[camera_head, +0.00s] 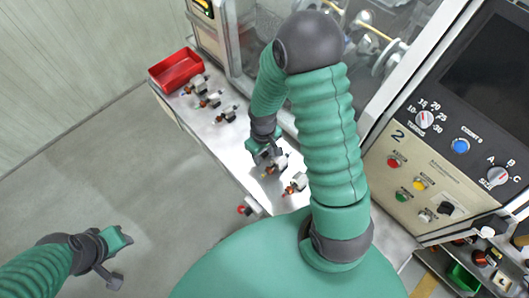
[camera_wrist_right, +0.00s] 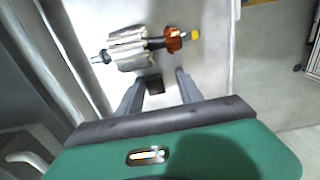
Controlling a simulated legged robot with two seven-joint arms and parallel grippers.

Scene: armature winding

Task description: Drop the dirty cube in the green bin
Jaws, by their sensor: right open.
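My right gripper (camera_head: 264,158) is low over the metal table, beside an armature (camera_head: 278,163). In the right wrist view its two fingers (camera_wrist_right: 158,92) are apart. A small dark block (camera_wrist_right: 153,84) shows between the fingers, just below the armature (camera_wrist_right: 130,48); I cannot tell whether it is the dirty cube or part of a holder.
A red tray (camera_head: 176,70) stands at the table's far left end. Several armatures (camera_head: 211,99) lie along the metal table (camera_head: 236,152). A winding machine with a control panel (camera_head: 420,180) borders the right. A red button (camera_head: 243,209) is at the table's front edge.

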